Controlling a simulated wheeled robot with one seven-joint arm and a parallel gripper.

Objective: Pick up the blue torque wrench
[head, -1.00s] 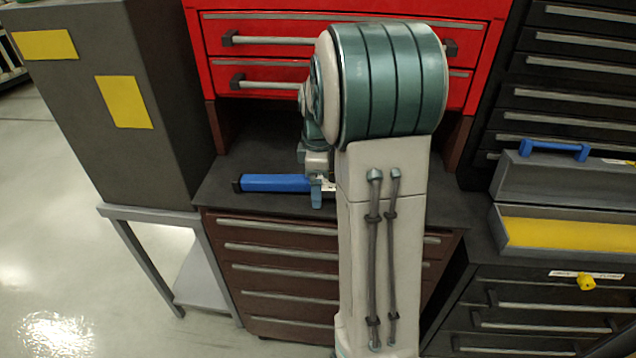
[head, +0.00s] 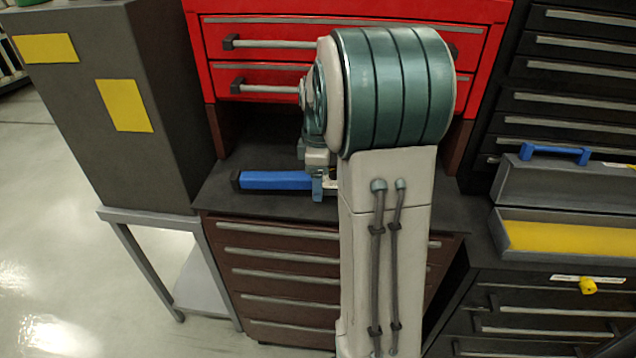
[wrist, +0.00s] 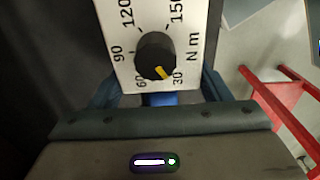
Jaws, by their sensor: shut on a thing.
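The blue torque wrench (head: 275,180) shows in the head view as a long blue handle with a dark end, pointing left over the dark bench top. My gripper (head: 318,186) is shut on it near the right end of the visible handle. My arm hides the rest of the wrench. In the wrist view, a bit of blue (wrist: 160,98) shows between my fingers. I cannot tell whether the wrench touches the bench top or is just above it.
A white N m dial plate (wrist: 190,70) with a black knob is close in the wrist view. Red drawers (head: 270,55) stand behind the bench (head: 225,205). A grey cabinet (head: 165,140) is at left, and an open grey case (head: 530,185) with yellow lining at right.

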